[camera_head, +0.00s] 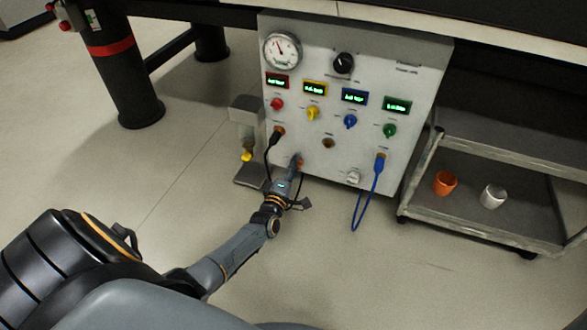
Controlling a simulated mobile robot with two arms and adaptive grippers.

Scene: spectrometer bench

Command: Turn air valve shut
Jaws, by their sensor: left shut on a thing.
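A grey control panel (333,100) hangs under the bench, with a round pressure gauge (282,50) and a black knob (344,63) at its top. Red (277,103), yellow (313,113), blue (350,121) and green (389,130) knobs sit below lit displays. My left gripper (295,164) is at the panel's lower left, shut on a small orange-red fitting (301,161) that its fingers mostly cover. I cannot tell from this view which part is the air valve or how far it is turned. My right gripper is not in view.
A black cable (270,155) hangs just left of my left gripper, and a blue cable (366,195) loops down at its right. A grey stand with a yellow part (247,155) is left. A cart (470,215) holds orange (445,183) and silver (493,195) cups.

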